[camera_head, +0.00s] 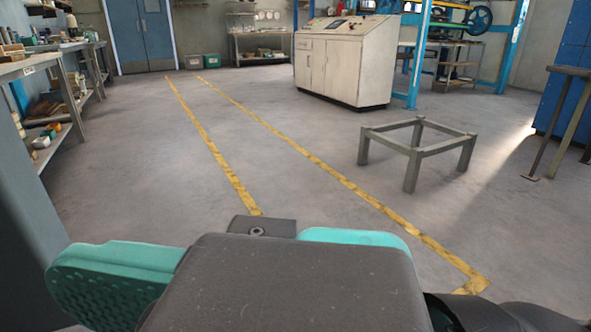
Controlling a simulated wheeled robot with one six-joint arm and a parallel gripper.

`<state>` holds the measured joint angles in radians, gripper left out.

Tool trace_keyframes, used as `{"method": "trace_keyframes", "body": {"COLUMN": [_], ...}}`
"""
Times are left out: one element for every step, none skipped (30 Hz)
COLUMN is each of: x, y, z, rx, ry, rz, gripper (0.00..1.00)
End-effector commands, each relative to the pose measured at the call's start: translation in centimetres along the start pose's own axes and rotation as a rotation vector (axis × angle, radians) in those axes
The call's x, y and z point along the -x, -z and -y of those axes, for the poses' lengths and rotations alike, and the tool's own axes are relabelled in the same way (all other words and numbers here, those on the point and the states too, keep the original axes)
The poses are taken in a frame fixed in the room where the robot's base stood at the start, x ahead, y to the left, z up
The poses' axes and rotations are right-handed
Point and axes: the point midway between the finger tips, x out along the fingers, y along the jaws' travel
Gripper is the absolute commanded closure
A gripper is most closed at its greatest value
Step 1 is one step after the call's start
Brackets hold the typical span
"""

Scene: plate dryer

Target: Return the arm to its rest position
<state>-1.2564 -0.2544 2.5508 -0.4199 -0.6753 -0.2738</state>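My gripper (230,262) fills the bottom middle of the head view, close to the camera. It is a dark grey body with teal parts that look like its fingers. One teal part, with a dimpled face, sticks out to the left. Another shows as a rounded edge behind the body's upper right. The grey body hides the space between them, so I cannot tell whether the gripper is open. I see nothing held in it. A dark part of my arm shows at the bottom right. No plate or dryer can be made out.
A low grey metal frame (441,147) stands on the floor at right. A beige control cabinet (346,62) is behind it. A workbench with shelves (77,92) lines the left wall. A dark table (570,72) is at the right edge. The floor between yellow lines (216,150) is clear.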

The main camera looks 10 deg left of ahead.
Motion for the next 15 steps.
{"method": "trace_keyframes", "body": {"x": [0.1,0.1,0.3,0.5,0.9,1.5,2.2,3.1,4.5,5.7,7.0,8.6,9.8,11.0,12.5], "y": [-0.1,-0.3,-0.6,-1.1,-1.6,-2.4,-3.2,-4.0,-5.1,-5.9,-6.7,-7.6,-8.1,-8.7,-9.2], "z": [-0.4,-0.8,-1.6,-2.4,-3.4,-5.0,-6.2,-7.6,-9.3,-10.4,-11.4,-12.4,-13.0,-13.5,-13.9], "rx": [-0.003,-0.006,-0.014,-0.024,-0.038,-0.063,-0.087,-0.118,-0.166,-0.206,-0.247,-0.302,-0.342,-0.381,-0.431], "ry": [-0.008,-0.016,-0.034,-0.051,-0.073,-0.109,-0.139,-0.174,-0.22,-0.255,-0.287,-0.326,-0.353,-0.378,-0.407], "rz": [0.011,0.027,0.058,0.092,0.134,0.201,0.26,0.322,0.409,0.474,0.535,0.609,0.659,0.705,0.761], "gripper": [0.52,0.52,0.52,0.52,0.52,0.52,0.52,0.52,0.52,0.52,0.52,0.52,0.52,0.52,0.52]}}
